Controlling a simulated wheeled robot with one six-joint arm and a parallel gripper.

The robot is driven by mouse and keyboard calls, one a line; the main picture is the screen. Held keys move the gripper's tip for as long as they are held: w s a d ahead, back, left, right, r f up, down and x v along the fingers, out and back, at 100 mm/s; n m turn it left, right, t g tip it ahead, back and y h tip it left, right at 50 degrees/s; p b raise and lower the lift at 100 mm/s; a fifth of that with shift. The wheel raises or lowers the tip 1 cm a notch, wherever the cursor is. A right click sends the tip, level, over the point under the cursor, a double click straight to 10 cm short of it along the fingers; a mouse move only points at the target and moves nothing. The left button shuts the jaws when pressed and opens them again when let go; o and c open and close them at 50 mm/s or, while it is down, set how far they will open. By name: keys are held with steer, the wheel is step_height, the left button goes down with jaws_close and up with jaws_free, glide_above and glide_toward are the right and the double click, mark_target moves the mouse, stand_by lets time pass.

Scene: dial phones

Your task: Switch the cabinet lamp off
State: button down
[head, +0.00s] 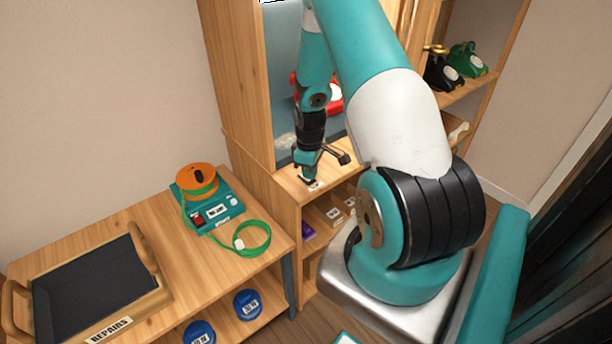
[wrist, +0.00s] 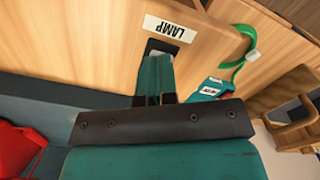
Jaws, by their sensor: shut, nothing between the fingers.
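The wooden cabinet (head: 240,75) stands behind my arm in the head view. On its front ledge is a white label reading LAMP (wrist: 170,28), clear in the wrist view and tiny in the head view (head: 316,187). A dark switch plate (wrist: 155,44) lies right beside the label, mostly hidden by my fingertips. My gripper (head: 307,181) is shut and empty, its fingers pointing down at the switch. In the wrist view the closed fingertips (wrist: 156,58) overlap the plate; I cannot tell if they touch it. The switch's position is hidden, and the lamp itself cannot be made out.
A red phone (head: 335,97) stands inside the cabinet behind my gripper. On the bench at left are a teal device with an orange reel (head: 198,179), a green cable (head: 262,233) and a REPAIRS tray (head: 150,298). Black and green phones (head: 467,58) sit on the right shelf.

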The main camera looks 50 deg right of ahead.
steer(key=shift+f, duration=0.25)
step_height(320, 180, up, 7)
steer(key=p, duration=0.5)
stand_by(0.4)
stand_by(0.4)
